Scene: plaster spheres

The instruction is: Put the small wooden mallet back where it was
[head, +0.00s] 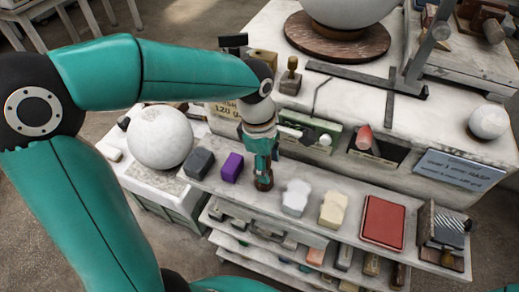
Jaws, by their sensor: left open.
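My left gripper (262,170) points down over the top shelf of the stepped rack, between the purple block and the white pieces. It is open. A small brown wooden piece (263,183) shows right at its fingertips; it may be part of the mallet, but the fingers hide most of it. I cannot tell whether the fingers touch it. A brown wooden mallet-like thing (494,30) also lies on the bench at the top right; I cannot tell which is the task's mallet. My right gripper is out of view.
On the top shelf (205,187) are a dark block (199,163), a purple block (232,167), white (296,197) and cream (333,209) pieces, and a red pad (383,221). A plaster sphere (160,138) stands left; a smaller one (488,121) sits right.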

